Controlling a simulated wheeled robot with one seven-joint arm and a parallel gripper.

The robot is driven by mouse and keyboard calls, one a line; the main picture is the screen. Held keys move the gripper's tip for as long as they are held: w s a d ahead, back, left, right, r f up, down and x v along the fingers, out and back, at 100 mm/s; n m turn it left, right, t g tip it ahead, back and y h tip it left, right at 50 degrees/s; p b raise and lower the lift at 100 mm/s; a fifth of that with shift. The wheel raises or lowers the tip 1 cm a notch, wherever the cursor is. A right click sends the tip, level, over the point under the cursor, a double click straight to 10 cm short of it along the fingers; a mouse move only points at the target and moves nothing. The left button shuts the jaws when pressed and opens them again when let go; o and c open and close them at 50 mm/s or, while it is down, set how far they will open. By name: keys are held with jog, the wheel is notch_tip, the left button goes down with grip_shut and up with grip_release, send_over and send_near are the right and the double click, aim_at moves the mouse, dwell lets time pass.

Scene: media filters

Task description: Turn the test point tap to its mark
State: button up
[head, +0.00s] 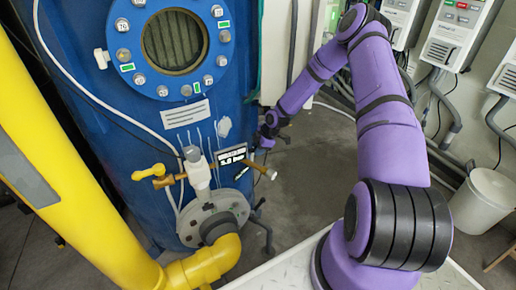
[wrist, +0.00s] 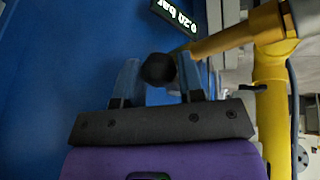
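A brass tap assembly with a yellow handle (head: 150,172) and a white body (head: 197,168) is on the front of the blue tank (head: 100,125). A brass rod with a pale end (head: 262,170) sticks out to its right, below a small black display (head: 232,155). My gripper (head: 263,146) is beside the tank, just above this rod. In the wrist view, its two fingers (wrist: 159,80) stand apart, with a dark round knob (wrist: 158,69) between their tips. I cannot tell if they touch it. A brass tube (wrist: 222,41) runs right of the knob, near the display (wrist: 181,16). No mark is clear.
A thick yellow pipe (head: 70,170) runs down the left and elbows into a grey flange (head: 213,215) below the tap. A round window (head: 174,42) is above. A white bucket (head: 484,200) and wall-mounted units (head: 455,35) are at the right.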

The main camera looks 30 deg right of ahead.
grip_shut()
jog(key=shift+s, duration=0.1)
jog(key=s+a+m+h, duration=0.1)
jog(key=m, duration=0.2)
jog(key=s+a+m+t+h, duration=0.1)
jog(key=m, duration=0.2)
jog(key=s+m+h, duration=0.1)
jog(key=s+m, duration=0.1)
jog(key=m, duration=0.1)
jog(key=shift+a+t+h, duration=0.3)
jog(key=shift+a+h, duration=0.1)
jog(key=shift+s+a+m+h, duration=0.2)
jog(key=shift+a+m+h, duration=0.05)
jog(key=shift+m, duration=0.45)
jog(key=shift+s+a+m+h, duration=0.15)
jog(key=shift+a+m+h, duration=0.1)
jog(key=shift+m, duration=0.45)
